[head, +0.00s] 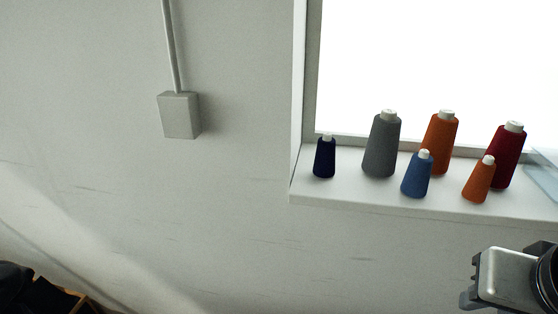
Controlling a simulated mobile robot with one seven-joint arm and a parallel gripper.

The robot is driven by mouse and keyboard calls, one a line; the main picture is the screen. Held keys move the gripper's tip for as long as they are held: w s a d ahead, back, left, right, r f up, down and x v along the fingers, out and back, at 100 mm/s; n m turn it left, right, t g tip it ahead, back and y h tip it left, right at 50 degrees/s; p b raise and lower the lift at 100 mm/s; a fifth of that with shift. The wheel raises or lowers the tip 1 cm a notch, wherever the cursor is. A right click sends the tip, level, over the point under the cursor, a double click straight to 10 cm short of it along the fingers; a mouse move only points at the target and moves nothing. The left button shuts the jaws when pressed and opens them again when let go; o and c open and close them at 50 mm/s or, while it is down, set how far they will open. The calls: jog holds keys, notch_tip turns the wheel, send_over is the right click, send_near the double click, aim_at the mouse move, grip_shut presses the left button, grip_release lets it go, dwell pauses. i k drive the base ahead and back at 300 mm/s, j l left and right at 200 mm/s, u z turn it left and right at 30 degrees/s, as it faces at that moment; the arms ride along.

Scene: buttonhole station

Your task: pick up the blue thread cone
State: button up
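The blue thread cone (416,177) stands upright on a white window sill, near the sill's front edge. It is small, with a white tip. A larger grey cone stands behind it to the left and a larger orange cone behind it to the right. My gripper (468,288) is at the lower right of the head view, below the sill and apart from the cones. It is partly cut off by the picture's edge, and I cannot tell whether its fingers are open or shut.
The sill (350,188) also holds a dark navy cone (324,159), the grey cone (382,146), the large orange cone (440,143), a small orange cone (478,181) and a dark red cone (507,157). A translucent bluish object (545,176) is at the right edge. A grey wall box (180,116) is left.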

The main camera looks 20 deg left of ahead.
aim_at(415, 183)
jog(key=i+l, duration=0.2)
jog(key=l, duration=0.2)
jog(key=i+l+u, duration=0.15)
jog(key=l, duration=0.2)
jog(key=u, duration=4.3)
jog(key=l+z, duration=0.15)
jog(key=z, duration=2.8)
jog(key=l+z, duration=0.2)
jog(key=z, duration=0.25)
jog(key=k+l, duration=0.05)
